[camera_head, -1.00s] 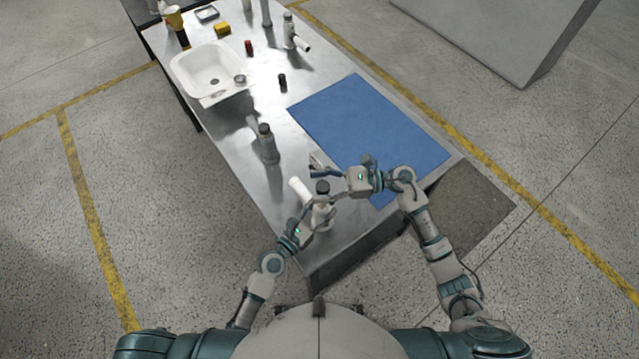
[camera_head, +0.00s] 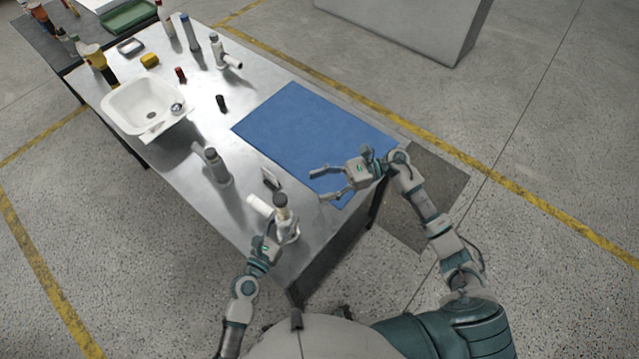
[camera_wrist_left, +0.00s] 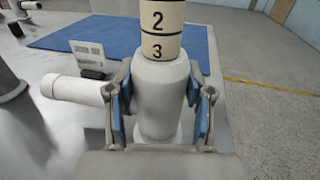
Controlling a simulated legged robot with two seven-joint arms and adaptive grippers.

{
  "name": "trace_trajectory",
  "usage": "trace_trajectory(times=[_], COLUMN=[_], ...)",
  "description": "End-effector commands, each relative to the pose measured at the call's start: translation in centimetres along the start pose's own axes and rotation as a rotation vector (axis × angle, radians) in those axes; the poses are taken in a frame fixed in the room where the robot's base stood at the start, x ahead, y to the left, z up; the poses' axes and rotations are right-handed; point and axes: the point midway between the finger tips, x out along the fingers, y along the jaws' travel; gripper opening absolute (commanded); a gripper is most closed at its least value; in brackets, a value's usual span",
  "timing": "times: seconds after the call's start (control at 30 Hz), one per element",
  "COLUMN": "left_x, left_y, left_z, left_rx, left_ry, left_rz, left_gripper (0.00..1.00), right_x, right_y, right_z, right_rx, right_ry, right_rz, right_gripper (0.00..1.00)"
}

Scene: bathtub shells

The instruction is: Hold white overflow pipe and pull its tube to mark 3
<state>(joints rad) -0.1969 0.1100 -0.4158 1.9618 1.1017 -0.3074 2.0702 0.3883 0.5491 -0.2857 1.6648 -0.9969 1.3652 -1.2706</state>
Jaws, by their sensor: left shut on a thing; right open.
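The white overflow pipe (camera_head: 287,229) stands upright near the table's front edge, its side branch pointing left. My left gripper (camera_head: 277,232) is shut on its body. In the left wrist view the two fingers flank the white body (camera_wrist_left: 158,95). Its cream tube (camera_wrist_left: 162,30) rises from the top, with the numbers 2 and 3 and black lines showing. Mark 3 sits just above the body's collar. The tube's dark top (camera_head: 281,199) shows in the head view. My right gripper (camera_head: 326,185) is open and empty, to the right of the pipe, above the blue mat's near corner.
The blue mat (camera_head: 310,130) covers the table's right side. A grey overflow pipe (camera_head: 217,167) stands left of the white one. A small dark-and-light item (camera_head: 271,179) lies behind it. A white basin (camera_head: 146,102) and several bottles are farther back.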

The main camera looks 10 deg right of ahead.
Motion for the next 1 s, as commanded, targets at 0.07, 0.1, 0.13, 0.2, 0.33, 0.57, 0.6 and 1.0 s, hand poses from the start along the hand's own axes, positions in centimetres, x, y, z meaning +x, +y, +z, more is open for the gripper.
trace_trajectory(times=[0.07,0.1,0.13,0.2,0.33,0.57,0.6,1.0], left_x=[0.0,0.0,0.0,0.0,0.0,-0.2,-0.4,-7.9], left_y=[0.0,0.0,0.0,0.0,0.0,0.0,0.0,0.0], left_z=[0.0,0.0,0.0,0.0,0.0,0.0,0.0,-0.2], left_rx=[0.0,0.0,0.0,0.0,0.001,0.001,0.001,0.004], left_ry=[0.001,0.001,0.001,0.0,0.0,0.001,0.001,0.004], left_rz=[0.0,0.0,0.0,0.0,0.0,0.001,0.001,-0.004], left_gripper=[0.11,0.54,0.62,0.79,0.81,0.81,0.81,0.81], right_x=[0.0,0.0,0.0,0.0,0.0,0.0,0.0,0.1], right_y=[0.0,0.0,0.0,0.0,0.0,0.0,0.0,0.0], right_z=[0.0,0.0,0.0,0.0,0.0,0.0,0.0,0.0], right_rx=[0.0,0.0,0.0,0.0,0.0,0.0,0.0,0.0], right_ry=[0.0,0.0,0.0,0.0,0.0,0.0,0.0,0.0], right_rz=[0.0,0.0,0.0,0.0,0.0,0.0,0.0,0.0], right_gripper=[0.64,0.64,0.64,0.64,0.64,0.64,0.64,0.64])
